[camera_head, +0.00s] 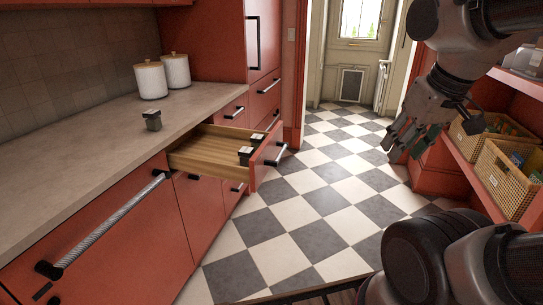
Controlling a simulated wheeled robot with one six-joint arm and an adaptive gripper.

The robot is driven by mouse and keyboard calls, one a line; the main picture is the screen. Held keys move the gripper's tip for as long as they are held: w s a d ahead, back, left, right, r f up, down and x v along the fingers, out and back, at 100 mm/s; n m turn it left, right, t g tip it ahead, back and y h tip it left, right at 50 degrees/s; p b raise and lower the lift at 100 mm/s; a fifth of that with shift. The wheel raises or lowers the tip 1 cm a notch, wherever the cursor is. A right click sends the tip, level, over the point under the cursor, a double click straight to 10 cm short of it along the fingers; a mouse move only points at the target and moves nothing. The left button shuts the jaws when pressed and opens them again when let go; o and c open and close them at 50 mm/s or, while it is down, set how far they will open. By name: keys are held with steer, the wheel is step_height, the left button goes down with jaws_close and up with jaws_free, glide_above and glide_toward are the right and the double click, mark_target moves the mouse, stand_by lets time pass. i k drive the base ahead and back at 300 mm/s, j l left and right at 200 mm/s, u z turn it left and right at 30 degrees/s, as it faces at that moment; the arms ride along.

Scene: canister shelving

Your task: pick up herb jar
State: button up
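A small dark jar with a black lid (152,120) stands upright on the countertop (100,140), near its front edge. Two similar small jars with dark lids stand in the open wooden drawer, one nearer (245,156) and one farther back (257,140). I cannot read any label, so I cannot tell which holds herbs. My gripper (404,142) hangs at the right, pointing down, over the floor and well apart from all the jars. Its fingers look spread, with nothing seen between them.
The drawer (195,161) juts out from the red cabinets. Two white canisters with wooden lids (150,80) (176,70) stand at the back of the counter. Wicker baskets (508,178) fill the red shelf at right. The checkered floor between is clear.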

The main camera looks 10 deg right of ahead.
mark_target(256, 140)
steer(key=i+j, duration=0.1)
steer(key=i, duration=0.4)
steer(key=i+j, duration=0.15)
steer(key=i, duration=0.3)
steer(key=i+j, duration=0.1)
steer(key=i, duration=0.4)
